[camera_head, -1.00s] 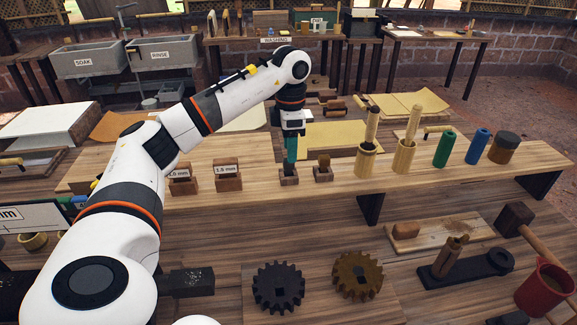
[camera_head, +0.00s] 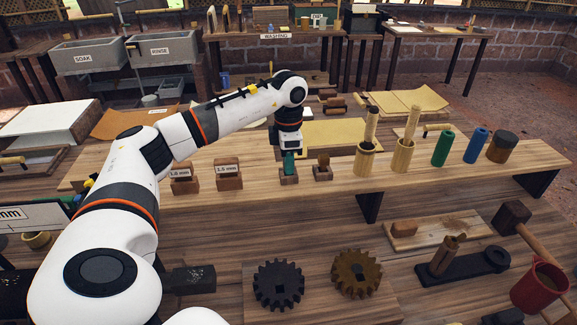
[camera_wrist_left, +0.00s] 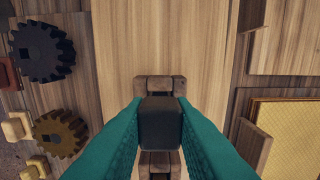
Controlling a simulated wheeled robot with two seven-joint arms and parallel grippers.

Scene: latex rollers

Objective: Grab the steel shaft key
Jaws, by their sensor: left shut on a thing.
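The steel shaft key (camera_wrist_left: 160,122) is a dark grey block, seen from above in the left wrist view. It stands upright between the teal fingers of my left gripper (camera_head: 289,163), which is shut on it. Its small wooden holder (camera_head: 289,177) is on the raised wooden shelf and also shows in the left wrist view (camera_wrist_left: 153,85). In the head view the fingers hide most of the key. I cannot tell whether the key is still seated in the holder. My right gripper is in neither view.
A similar holder with a brown key (camera_head: 323,164) stands close on the right. Wooden blocks labelled 1.5 mm (camera_head: 228,179) are on the left. Bamboo cups (camera_head: 366,158) stand further right. A dark gear (camera_head: 278,285) and a brown gear (camera_head: 357,273) lie below on the bench.

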